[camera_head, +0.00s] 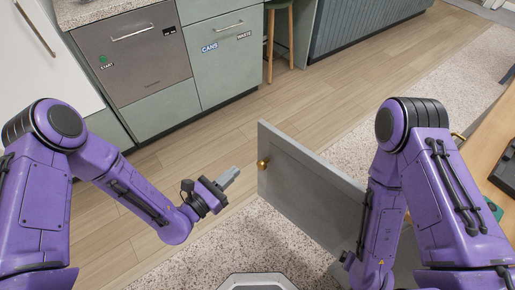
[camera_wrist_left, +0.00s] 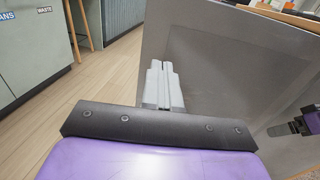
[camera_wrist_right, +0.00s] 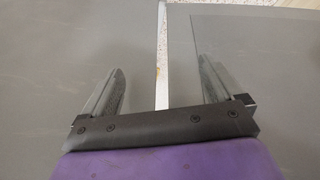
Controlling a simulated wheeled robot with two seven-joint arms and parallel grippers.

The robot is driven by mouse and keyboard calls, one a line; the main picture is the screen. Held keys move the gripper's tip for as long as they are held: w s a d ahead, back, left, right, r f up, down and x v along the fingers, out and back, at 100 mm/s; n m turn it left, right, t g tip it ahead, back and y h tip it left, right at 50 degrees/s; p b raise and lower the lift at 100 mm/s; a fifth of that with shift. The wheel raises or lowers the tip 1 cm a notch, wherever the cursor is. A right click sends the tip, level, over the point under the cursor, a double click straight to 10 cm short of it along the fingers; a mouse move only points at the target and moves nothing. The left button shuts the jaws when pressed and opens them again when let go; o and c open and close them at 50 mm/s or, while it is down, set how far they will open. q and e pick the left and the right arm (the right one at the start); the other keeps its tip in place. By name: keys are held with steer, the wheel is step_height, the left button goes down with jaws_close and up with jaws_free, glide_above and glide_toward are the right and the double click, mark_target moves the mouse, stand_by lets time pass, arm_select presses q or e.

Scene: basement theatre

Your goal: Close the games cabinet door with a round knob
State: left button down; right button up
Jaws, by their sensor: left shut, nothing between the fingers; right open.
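The grey cabinet door (camera_head: 305,190) stands open, its free edge toward the middle of the head view. A round brass knob (camera_head: 263,163) sits near that edge. My left gripper (camera_head: 232,174) is shut and empty, just left of the door's free edge and the knob. In the left wrist view its fingers (camera_wrist_left: 160,68) point toward the grey door panel (camera_wrist_left: 220,70); I cannot tell whether they touch. My right gripper (camera_wrist_right: 162,78) is open, facing grey panels with a pale strip (camera_wrist_right: 161,55) between the fingers. In the head view my right arm hides part of the door.
Green kitchen cabinets (camera_head: 225,60) and a stool (camera_head: 278,30) stand at the back. The wood floor (camera_head: 200,140) between is clear.

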mark_target(265, 144)
arm_select(q)
steer(key=p+x, duration=0.1)
steer(key=x, duration=0.9)
steer(key=shift+w+d, duration=0.1)
steer(key=shift+d, duration=0.25)
steer(key=shift+w+d, duration=0.45)
steer(key=shift+w, duration=0.05)
steer(key=shift+w+f, duration=0.1)
steer(key=shift+w, duration=0.05)
